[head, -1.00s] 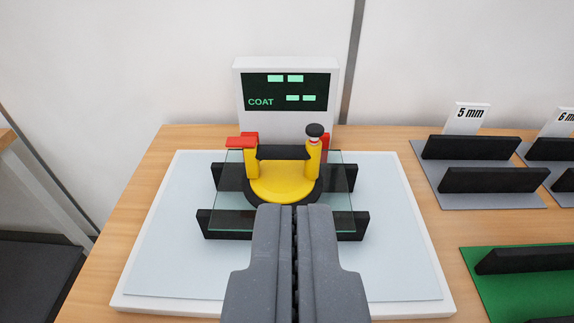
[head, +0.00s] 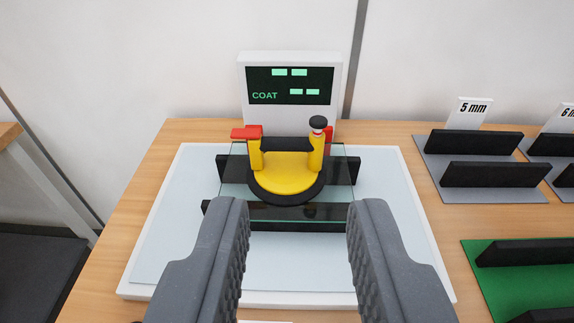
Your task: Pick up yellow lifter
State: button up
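The yellow lifter (head: 285,184) is a round yellow suction cup with a black rim, a black handle bar between two yellow posts, a red lever at left and a black knob on the right post. It sits on a glass pane (head: 232,190) that rests across two black bars on a white tray. My gripper (head: 298,208) is open and empty, in front of the lifter on the near side. Its two grey fingers are wide apart, one on each side of the lifter's width in the picture.
Behind the tray (head: 171,262) stands a display (head: 290,86) reading COAT. To the right are grey racks with black bars, one with a 5 mm sign (head: 473,112), and a green mat (head: 488,285). The wooden table (head: 420,222) shows bare strips between them. A wall stands behind.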

aim_at(282, 171)
jog(key=u, duration=0.45)
jog(key=k, duration=1.05)
jog(key=u, duration=0.8)
jog(key=i, duration=1.8)
jog(key=z, duration=0.8)
